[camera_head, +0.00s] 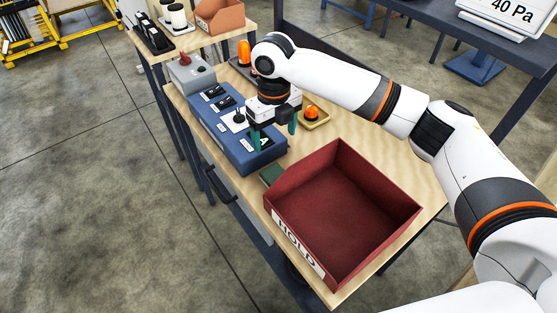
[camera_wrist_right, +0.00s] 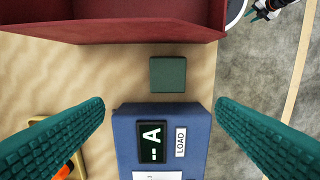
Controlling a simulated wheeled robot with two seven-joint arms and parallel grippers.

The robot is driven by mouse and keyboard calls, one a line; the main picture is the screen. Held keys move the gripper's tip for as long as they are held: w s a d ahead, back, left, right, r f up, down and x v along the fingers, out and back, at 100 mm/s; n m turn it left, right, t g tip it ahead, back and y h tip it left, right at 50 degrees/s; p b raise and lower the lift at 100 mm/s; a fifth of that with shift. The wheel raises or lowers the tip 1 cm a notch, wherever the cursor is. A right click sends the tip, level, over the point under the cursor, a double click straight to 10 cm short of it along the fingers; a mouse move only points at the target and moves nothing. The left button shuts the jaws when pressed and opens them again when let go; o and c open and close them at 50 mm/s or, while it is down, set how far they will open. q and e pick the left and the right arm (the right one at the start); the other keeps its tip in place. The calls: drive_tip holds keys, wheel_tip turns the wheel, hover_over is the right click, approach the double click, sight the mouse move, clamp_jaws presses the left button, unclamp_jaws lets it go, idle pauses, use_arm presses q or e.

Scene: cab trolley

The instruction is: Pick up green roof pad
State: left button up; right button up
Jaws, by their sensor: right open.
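The green roof pad (camera_head: 271,174) is a small flat dark green square. It lies on the wooden bench between the blue panel and the red bin, and shows clear of both in the right wrist view (camera_wrist_right: 168,74). My right gripper (camera_head: 273,142) points down over the end of the blue panel (camera_head: 233,135). Its teal fingers (camera_wrist_right: 160,125) are wide apart with nothing held, and the pad lies ahead of them in the wrist view. What may be my left gripper (camera_wrist_right: 263,10) shows small at the wrist view's top right corner; its jaws are unclear.
The red HOLD bin (camera_head: 300,261) stands close to the pad with raised walls. The blue panel carries a display reading A (camera_wrist_right: 156,144) and switches. An orange lamp (camera_head: 311,112) and a grey box with a red knob (camera_head: 185,67) are on the same bench.

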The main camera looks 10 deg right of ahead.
drive_tip(key=p, duration=0.1)
hover_over(274, 174)
drive_tip(key=f, duration=0.4)
drive_tip(key=shift+w+f, duration=0.2)
drive_tip(key=shift+f, duration=0.1)
wheel_tip(274, 174, down, 3)
drive_tip(key=shift+s+d+f+p, duration=0.1)
drive_tip(key=shift+f+p, duration=0.05)
drive_tip(key=shift+p, duration=0.55)
wheel_tip(274, 174, down, 2)
drive_tip(key=shift+s+f, duration=0.1)
drive_tip(key=shift+f, duration=0.6)
use_arm(q)
drive_tip(key=shift+g, duration=0.3)
drive_tip(key=s+r, duration=0.1)
drive_tip(key=s, duration=0.1)
drive_tip(key=s+a+r, duration=0.1)
drive_tip(key=s, duration=0.1)
drive_tip(key=shift+s+r, duration=0.1)
drive_tip(key=shift+r, duration=0.25)
use_arm(e)
drive_tip(key=c, duration=1.1)
